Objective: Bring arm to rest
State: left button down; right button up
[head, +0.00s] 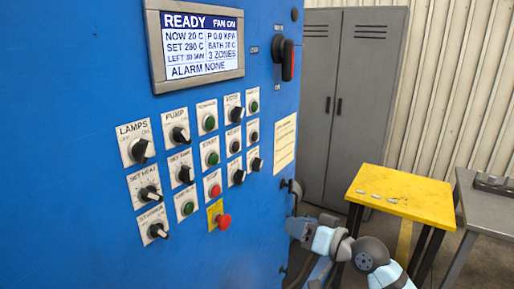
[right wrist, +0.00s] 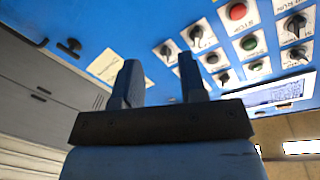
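The right arm comes in at the lower right of the head view, and its light-blue end (head: 299,228) is beside the lower right edge of the blue furnace cabinet (head: 90,235). The right wrist view shows the right gripper (right wrist: 158,66) with its two dark fingers apart and nothing between them. Beyond the fingers are the blue panel and its pale label (right wrist: 112,76); I see no contact. The label also shows in the head view (head: 285,143). The left gripper is not in view.
The panel carries several knobs and buttons, a red emergency stop (head: 223,221) and a display (head: 200,42) reading READY, ALARM NONE. A yellow table (head: 412,198) with small flat pieces, a grey table (head: 490,212) and a grey locker (head: 350,110) stand at right.

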jog(key=s+d+f+m+h+p, duration=0.1)
jog(key=s+d+f+h, duration=0.15)
jog(key=s+f, duration=0.45)
jog(key=s+d+f+m+h+p, duration=0.1)
jog(key=s+f+h, duration=0.2)
jog(key=f, duration=0.9)
jog(key=s+d+f+h, duration=0.2)
jog(key=s+f, duration=0.4)
jog(key=s, duration=0.3)
jog(key=s+d+f+n+h, duration=0.1)
jog(key=s+d+f+h, duration=0.1)
jog(key=s+f, duration=0.4)
jog(key=s, duration=0.3)
jog(key=shift+s+n+g+p, duration=0.25)
jog(key=shift+n+g+p, duration=0.05)
jog(key=shift+g+p, duration=0.1)
